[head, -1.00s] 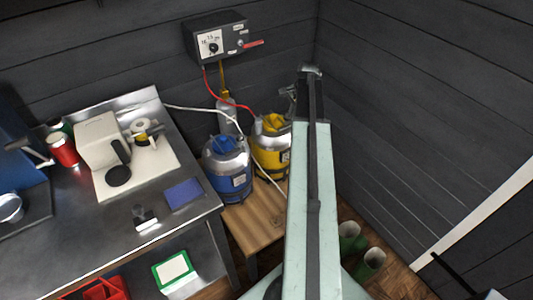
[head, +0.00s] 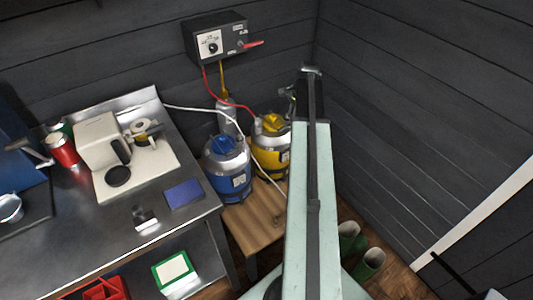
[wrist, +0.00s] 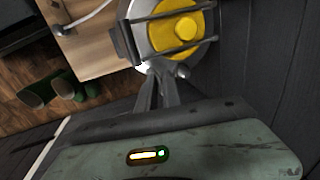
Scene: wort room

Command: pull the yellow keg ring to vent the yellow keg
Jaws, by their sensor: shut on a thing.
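The yellow keg (head: 266,160) stands behind the wooden stand's front part, right of the blue keg (head: 228,170), and is partly hidden by my arm. In the wrist view the yellow keg's top (wrist: 203,28) shows a yellow cap (wrist: 177,28) with dark bars across it. My gripper (wrist: 160,70) is at the near edge of this top, its dark fingers closed together. It also shows beyond my arm in the head view (head: 289,94). It is shut on the yellow keg ring, which is mostly hidden by the fingers.
A control box (head: 215,38) with a red lever hangs on the wall; red, yellow and white hoses run near the kegs. A steel bench (head: 90,220) stands left. Green boots (head: 368,262) stand on the floor at right. Dark walls are close behind the kegs.

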